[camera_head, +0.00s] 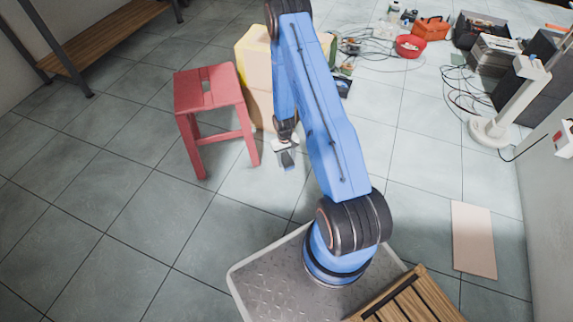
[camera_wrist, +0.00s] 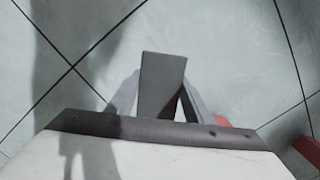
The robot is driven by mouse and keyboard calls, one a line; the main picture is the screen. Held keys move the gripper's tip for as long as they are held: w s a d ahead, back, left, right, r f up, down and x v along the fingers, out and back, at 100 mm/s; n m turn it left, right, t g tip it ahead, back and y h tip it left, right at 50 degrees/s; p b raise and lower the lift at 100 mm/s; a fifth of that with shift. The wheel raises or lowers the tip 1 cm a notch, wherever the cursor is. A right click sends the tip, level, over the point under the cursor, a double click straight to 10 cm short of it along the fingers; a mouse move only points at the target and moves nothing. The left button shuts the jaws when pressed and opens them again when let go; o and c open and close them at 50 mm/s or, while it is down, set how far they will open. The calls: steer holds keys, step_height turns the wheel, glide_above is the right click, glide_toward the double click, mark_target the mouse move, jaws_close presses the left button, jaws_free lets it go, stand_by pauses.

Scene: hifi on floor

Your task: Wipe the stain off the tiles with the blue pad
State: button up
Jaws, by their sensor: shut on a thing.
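My gripper (camera_head: 285,151) hangs above the tiled floor, to the right of the red stool. In the wrist view my gripper (camera_wrist: 160,108) is shut on a flat block, which I take to be the pad (camera_wrist: 162,75). The pad looks dark grey there rather than clearly blue, and its far end points away from the camera. In the head view the pad (camera_head: 288,161) is a small dark blue-grey patch below the fingers. The tiles (camera_wrist: 215,55) under it are pale with dark joints. I cannot make out a stain on them; shadows darken parts of the floor.
The red stool (camera_head: 208,92) stands close left of my gripper, with a yellow box (camera_head: 256,75) behind. Cables, a red bowl (camera_head: 409,46) and an orange bag (camera_head: 430,28) lie at the back. A beige board (camera_head: 473,240) lies at right.

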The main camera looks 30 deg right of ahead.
steer(key=shift+r, duration=1.45)
